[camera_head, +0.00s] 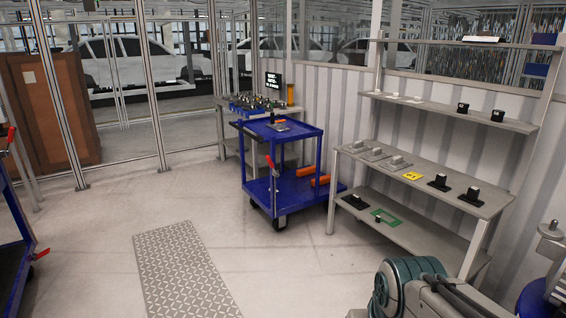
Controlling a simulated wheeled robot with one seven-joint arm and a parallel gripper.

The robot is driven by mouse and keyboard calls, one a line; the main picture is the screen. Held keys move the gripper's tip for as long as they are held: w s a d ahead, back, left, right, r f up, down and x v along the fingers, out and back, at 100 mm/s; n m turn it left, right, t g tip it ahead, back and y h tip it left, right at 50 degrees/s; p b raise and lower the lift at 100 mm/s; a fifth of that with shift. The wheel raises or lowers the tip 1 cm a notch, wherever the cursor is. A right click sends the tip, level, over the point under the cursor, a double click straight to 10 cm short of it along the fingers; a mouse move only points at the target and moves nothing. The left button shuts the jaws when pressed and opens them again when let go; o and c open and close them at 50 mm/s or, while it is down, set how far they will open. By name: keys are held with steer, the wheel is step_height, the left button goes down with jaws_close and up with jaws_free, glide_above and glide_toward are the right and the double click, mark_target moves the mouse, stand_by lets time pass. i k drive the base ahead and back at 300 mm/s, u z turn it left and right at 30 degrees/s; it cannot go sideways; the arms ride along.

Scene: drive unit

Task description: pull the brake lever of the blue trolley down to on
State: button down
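The blue trolley (292,187) stands in the middle of the view, beside the grey shelf rack. It has a top tray, a lower tray and dark wheels. Its red brake lever (271,165) is at the near left corner post, between the two trays. The lever slants, its upper end pointing up and to the left. Any on or off marking is too small to read. My gripper is not in view.
A second blue cart (14,240) with red levers is cut off at the left edge. The grey shelf rack (420,185) stands right of the trolley. A workbench (228,127) stands behind it. A patterned floor plate (180,270) lies in front; the surrounding floor is clear.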

mark_target(268, 158)
steer(key=i, duration=1.8)
steer(key=u, duration=0.25)
steer(key=i, duration=2.8)
steer(key=u, duration=0.2)
